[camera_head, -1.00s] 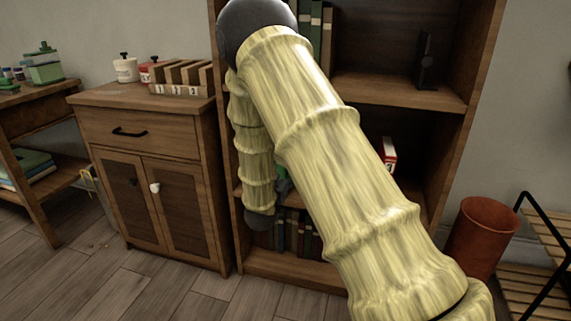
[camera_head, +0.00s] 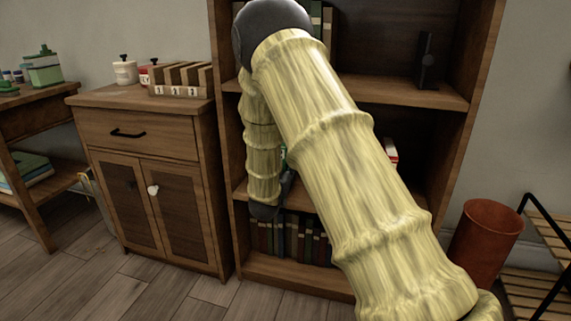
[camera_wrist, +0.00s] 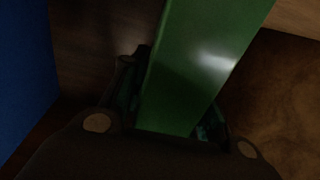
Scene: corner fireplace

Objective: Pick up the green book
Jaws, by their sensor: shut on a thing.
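The green book (camera_wrist: 200,65) fills the middle of the wrist view, with a bright sheen on its face. My gripper (camera_wrist: 172,108) is shut on the near end of it, one finger on each side. In the head view my gripper (camera_head: 287,183) is a small dark shape at the bookcase, mostly hidden behind my arm. Only a small green patch (camera_head: 283,151) shows beside my arm there; I cannot tell for sure that it is the book.
The wooden bookcase (camera_head: 450,99) holds dark books (camera_head: 300,238) on its lowest shelf. A blue surface (camera_wrist: 22,75) is close at left in the wrist view. A cabinet (camera_head: 150,135) stands left, a reddish bin (camera_head: 486,240) right. Floor in front of the cabinet is clear.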

